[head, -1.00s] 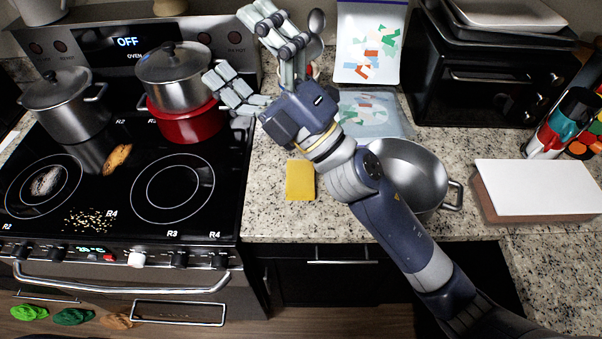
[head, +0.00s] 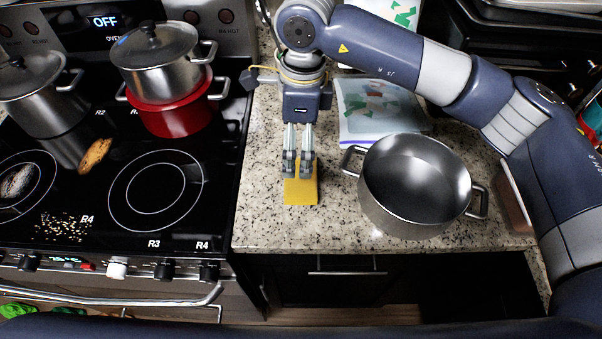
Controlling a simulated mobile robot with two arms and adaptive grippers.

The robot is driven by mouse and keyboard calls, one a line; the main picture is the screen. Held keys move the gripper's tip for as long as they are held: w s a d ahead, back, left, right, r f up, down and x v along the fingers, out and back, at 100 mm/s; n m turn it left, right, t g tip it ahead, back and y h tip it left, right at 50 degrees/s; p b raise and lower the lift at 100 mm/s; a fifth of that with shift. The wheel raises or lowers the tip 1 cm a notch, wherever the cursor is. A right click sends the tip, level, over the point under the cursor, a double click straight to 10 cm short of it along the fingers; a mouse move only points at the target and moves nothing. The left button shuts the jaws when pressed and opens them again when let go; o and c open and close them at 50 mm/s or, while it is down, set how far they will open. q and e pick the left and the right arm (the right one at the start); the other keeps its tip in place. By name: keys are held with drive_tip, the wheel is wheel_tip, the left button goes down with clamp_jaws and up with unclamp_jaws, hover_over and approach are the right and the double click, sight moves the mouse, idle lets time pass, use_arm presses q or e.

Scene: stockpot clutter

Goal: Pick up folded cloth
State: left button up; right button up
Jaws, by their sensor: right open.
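The folded cloth (head: 301,194) is a small flat yellow rectangle. It lies on the granite counter, to the right of the stove. My right gripper (head: 297,172) points down over the far part of the cloth, open, with its grey fingers close together in this view. The fingers hide the cloth's far part. I cannot tell whether the fingertips touch it. My left gripper is not in view.
A steel pot (head: 412,185) stands right of the cloth. A plastic bag (head: 375,124) with a printed pattern lies behind the pot. A red pot (head: 178,117) under a lidded steel pot (head: 157,70) stands on the stove. The counter in front of the cloth is free.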

drive_tip(key=shift+w+d+f+h, duration=0.3)
drive_tip(key=shift+w+d, duration=0.05)
drive_tip(key=shift+d, duration=0.35)
wheel_tip(320, 180, down, 4)
drive_tip(key=shift+s+f+p, duration=0.1)
drive_tip(key=shift+f+p, duration=0.1)
drive_tip(key=shift+p, duration=0.65)
drive_tip(key=shift+f+p, duration=0.5)
drive_tip(key=shift+f, duration=0.05)
wheel_tip(320, 180, down, 3)
drive_tip(key=shift+s+d+f+p, duration=0.15)
drive_tip(key=shift+f+p, duration=0.05)
drive_tip(key=shift+p, duration=0.65)
drive_tip(key=shift+f, duration=0.45)
drive_tip(key=shift+c, duration=0.2)
drive_tip(key=c, duration=0.8)
